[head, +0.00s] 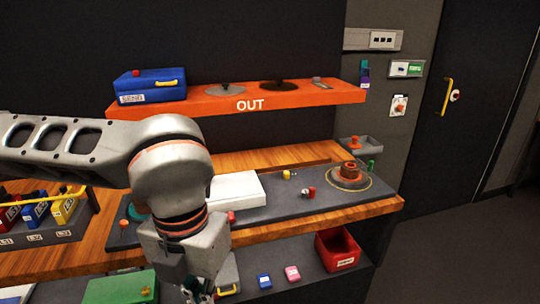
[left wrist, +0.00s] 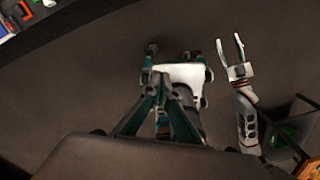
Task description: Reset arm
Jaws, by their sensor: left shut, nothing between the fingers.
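My left arm comes in from the left in the head view, with its gripper (head: 200,292) pointing down at the bottom edge, in front of the workbench. Its fingertips are small and partly cut off there. In the left wrist view the fingers of my left gripper (left wrist: 160,90) come together with nothing seen between them. My right gripper (left wrist: 236,58) shows in the left wrist view with its two fingers spread and empty, over the bare floor. It is out of sight in the head view.
The dark panel (head: 285,213) on the wooden bench carries a white box (head: 236,189) and a round orange-topped device (head: 349,174). An orange OUT shelf (head: 210,103) holds a blue case (head: 150,86). A red bin (head: 337,250) stands below. Floor (head: 450,240) at right is clear.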

